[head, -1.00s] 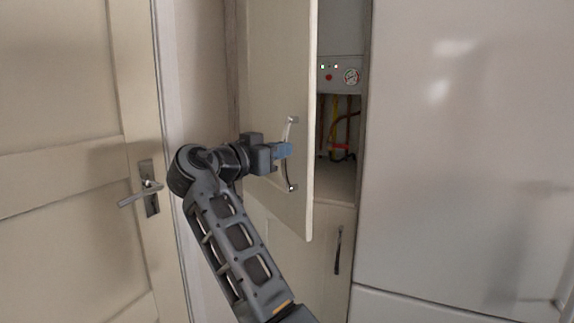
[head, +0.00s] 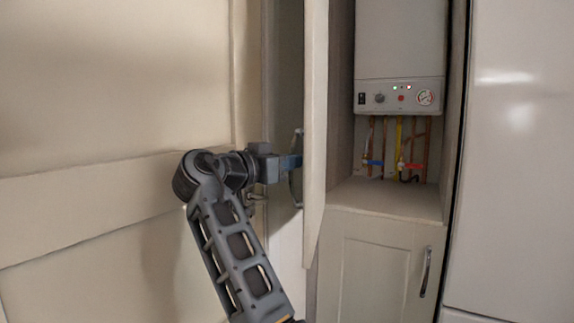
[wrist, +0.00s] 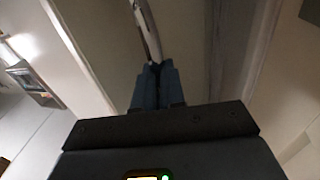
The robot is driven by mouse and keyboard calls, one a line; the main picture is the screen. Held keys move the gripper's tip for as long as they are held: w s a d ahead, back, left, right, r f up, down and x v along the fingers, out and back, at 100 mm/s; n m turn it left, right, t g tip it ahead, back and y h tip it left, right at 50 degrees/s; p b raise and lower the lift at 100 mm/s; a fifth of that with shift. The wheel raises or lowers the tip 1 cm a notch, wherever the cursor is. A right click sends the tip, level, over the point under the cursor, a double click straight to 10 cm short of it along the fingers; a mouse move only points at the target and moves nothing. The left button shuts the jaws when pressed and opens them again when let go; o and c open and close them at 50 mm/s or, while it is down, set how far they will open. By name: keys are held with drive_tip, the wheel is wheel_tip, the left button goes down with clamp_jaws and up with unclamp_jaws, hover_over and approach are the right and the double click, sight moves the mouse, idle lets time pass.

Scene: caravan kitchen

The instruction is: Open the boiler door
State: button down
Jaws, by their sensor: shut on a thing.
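The boiler door (head: 316,130) stands wide open on its left hinge side and shows almost edge-on in the head view. Its curved metal handle (head: 297,180) is on the outer face; in the wrist view the handle (wrist: 147,30) runs up from between the fingers. My gripper (head: 292,162) is shut on the handle, with blue fingertips (wrist: 157,75) around it. The white boiler (head: 400,45) hangs inside the cabinet, fully exposed, with a gauge and lights on its lower panel.
Coloured pipes (head: 398,145) run below the boiler above a bare shelf (head: 385,198). A closed lower cupboard door (head: 375,265) has its own handle. A tall pale fridge-like panel (head: 520,150) stands on the right. A panelled room door (head: 110,110) is close on the left.

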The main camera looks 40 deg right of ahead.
drive_tip(key=shift+d, duration=0.3)
drive_tip(key=c, duration=1.4)
unclamp_jaws()
drive_tip(key=shift+d, duration=0.1)
drive_tip(key=shift+c, duration=0.2)
drive_tip(key=shift+o, duration=1)
drive_tip(key=shift+a, duration=0.2)
drive_tip(key=a, duration=0.7)
drive_tip(key=shift+s+a, duration=0.3)
drive_tip(key=shift+a, duration=0.05)
